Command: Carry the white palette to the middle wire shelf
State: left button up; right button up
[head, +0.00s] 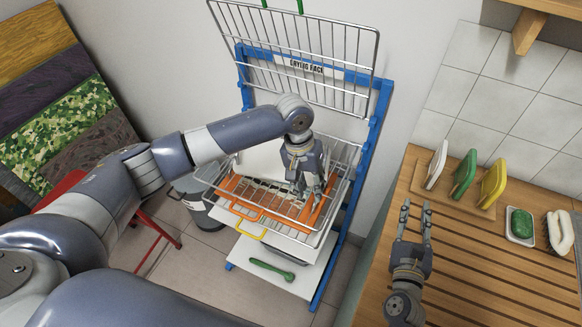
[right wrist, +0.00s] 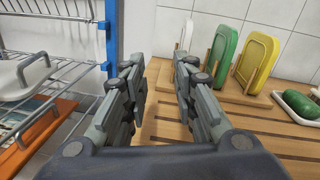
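The white palette (head: 437,163) stands upright in a wooden holder at the back of the slatted counter, left of a green one and a yellow one. It also shows in the right wrist view (right wrist: 187,35). My right gripper (head: 415,212) is open and empty over the counter, short of the holder and pointing toward it. The middle wire shelf (head: 345,160) is in the blue drying rack. My left gripper (head: 313,192) hangs over that shelf, pointing down; whether its fingers are apart is unclear. A white piece (head: 262,160) shows behind my left arm at the shelf.
The green palette (head: 465,174) and yellow palette (head: 494,183) stand close beside the white one. A green soap (head: 521,222) and a brush (head: 559,231) lie to the right. The upper wire shelf (head: 300,60) tilts up. An orange frame (head: 240,190) lies under the middle shelf.

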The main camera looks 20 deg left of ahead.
jog(key=shift+s+d, duration=0.4)
jog(key=shift+s, duration=0.25)
jog(key=s, duration=0.6)
jog(key=s+a, duration=0.1)
jog(key=s, duration=0.3)
pick_arm(q)
jog(key=shift+d+f, duration=0.1)
jog(key=shift+d, duration=0.05)
pick_arm(e)
jog(key=shift+s+a, duration=0.15)
jog(key=shift+s, duration=0.1)
pick_arm(q)
jog(key=shift+s, duration=0.1)
